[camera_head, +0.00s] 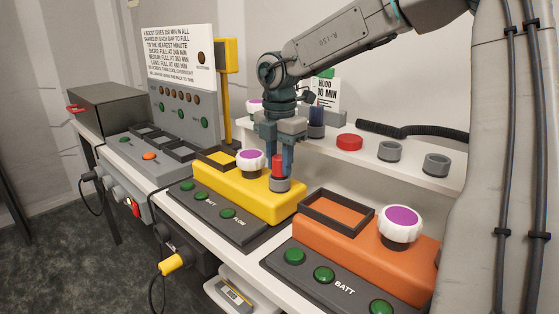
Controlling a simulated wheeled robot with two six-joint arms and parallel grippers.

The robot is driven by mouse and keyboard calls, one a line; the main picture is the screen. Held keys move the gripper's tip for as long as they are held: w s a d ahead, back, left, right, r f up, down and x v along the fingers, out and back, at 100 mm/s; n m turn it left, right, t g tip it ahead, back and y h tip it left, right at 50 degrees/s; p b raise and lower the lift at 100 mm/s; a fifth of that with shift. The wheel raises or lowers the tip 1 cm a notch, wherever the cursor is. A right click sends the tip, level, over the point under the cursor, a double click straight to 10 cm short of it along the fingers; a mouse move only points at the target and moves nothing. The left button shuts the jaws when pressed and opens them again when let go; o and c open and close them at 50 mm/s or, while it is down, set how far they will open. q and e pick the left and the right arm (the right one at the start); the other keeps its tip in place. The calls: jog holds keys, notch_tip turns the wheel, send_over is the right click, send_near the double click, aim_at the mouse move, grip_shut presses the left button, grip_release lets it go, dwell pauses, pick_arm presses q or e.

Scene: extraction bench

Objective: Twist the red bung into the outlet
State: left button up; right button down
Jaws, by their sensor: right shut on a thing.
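The red bung (278,166) is upright between the fingers of my right gripper (278,165), which points straight down and is shut on it. The bung's lower end is at a grey ring-shaped outlet (279,185) on the right end of the yellow unit (235,195). The bung looks in line with the outlet. How deep it sits inside cannot be told. My left gripper is not in view.
A purple-topped white knob (250,160) stands close left of my right gripper. An orange unit (350,245) with another knob (400,226) is at front right. On the back shelf are a red cap (349,142), grey rings (389,151) and a black hose (415,131).

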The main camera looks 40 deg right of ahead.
jog(key=m, duration=0.4)
jog(key=shift+m, duration=0.3)
jog(key=m, duration=0.4)
jog(key=c, duration=1)
grip_release()
jog(key=shift+r, duration=0.1)
notch_tip(320, 180, up, 11)
jog(key=p, duration=1)
jog(key=shift+p, duration=0.4)
jog(key=shift+f, duration=0.2)
